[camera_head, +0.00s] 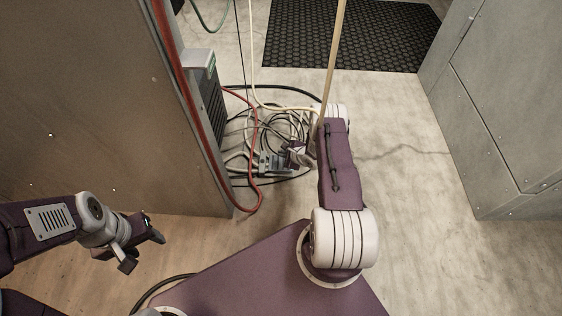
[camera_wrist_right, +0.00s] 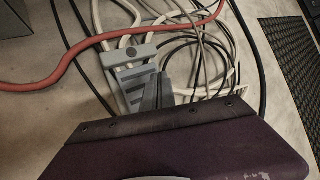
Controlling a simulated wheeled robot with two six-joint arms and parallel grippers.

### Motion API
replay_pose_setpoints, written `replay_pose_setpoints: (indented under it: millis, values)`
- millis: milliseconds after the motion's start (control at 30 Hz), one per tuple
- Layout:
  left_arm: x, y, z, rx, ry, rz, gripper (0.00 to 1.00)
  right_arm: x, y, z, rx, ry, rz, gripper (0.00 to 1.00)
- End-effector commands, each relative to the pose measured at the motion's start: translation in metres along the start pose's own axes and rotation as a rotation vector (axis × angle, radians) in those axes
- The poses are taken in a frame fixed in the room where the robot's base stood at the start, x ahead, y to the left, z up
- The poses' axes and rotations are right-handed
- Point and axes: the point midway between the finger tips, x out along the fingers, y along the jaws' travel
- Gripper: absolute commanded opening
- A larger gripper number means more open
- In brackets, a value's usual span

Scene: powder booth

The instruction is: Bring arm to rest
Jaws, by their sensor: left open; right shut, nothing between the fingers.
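My left gripper (camera_head: 142,250) is at the lower left of the head view, open and empty, over bare floor beside the brown panel. My right arm reaches forward, and its gripper (camera_head: 290,155) is small and partly hidden among cables at the middle of the head view. In the right wrist view the right gripper (camera_wrist_right: 158,92) is shut with nothing between its fingers. Its fingertips overlap a grey power strip (camera_wrist_right: 138,75) in the picture; I cannot tell whether they touch it.
Tangled cables (camera_head: 285,125) lie on the floor around the right gripper. A red hose (camera_head: 256,150) runs down beside the brown panel (camera_head: 90,100). A grey metal cabinet (camera_head: 510,110) stands at right. A black mat (camera_head: 350,35) lies at the back. Floor between arm and cabinet is clear.

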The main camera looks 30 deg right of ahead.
Motion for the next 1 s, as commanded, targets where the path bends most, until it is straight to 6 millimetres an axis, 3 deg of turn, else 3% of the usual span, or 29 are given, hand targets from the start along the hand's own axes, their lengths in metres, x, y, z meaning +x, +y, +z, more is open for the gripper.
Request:
replay_pose_setpoints:
  millis: [333, 467, 567, 600, 700, 800, 1000]
  values:
    - [-0.001, 0.000, 0.000, 0.000, 0.000, 0.000, 0.53, -0.002, -0.003, 0.002, -0.013, 0.004, 0.000, 0.00]
    - [-0.022, 0.000, -0.002, 0.000, 0.000, 0.000, 0.53, -0.033, -0.037, 0.034, -0.222, 0.070, 0.021, 0.00]
    - [-0.048, 0.001, -0.005, 0.000, 0.000, 0.000, 0.53, -0.088, -0.071, 0.082, -0.547, 0.164, 0.094, 0.00]
    - [-0.058, 0.001, -0.006, 0.000, 0.000, 0.000, 0.53, -0.114, -0.079, 0.102, -0.689, 0.195, 0.143, 0.00]
    - [-0.081, 0.002, -0.009, 0.000, 0.000, 0.000, 0.53, -0.188, -0.084, 0.151, -1.034, 0.231, 0.286, 0.00]
    - [-0.101, 0.002, -0.011, 0.000, 0.000, 0.000, 0.53, -0.260, -0.070, 0.190, -1.336, 0.199, 0.443, 0.00]
    - [-0.128, 0.003, -0.013, 0.000, 0.000, 0.000, 0.53, -0.372, -0.022, 0.233, -1.756, 0.014, 0.674, 0.00]
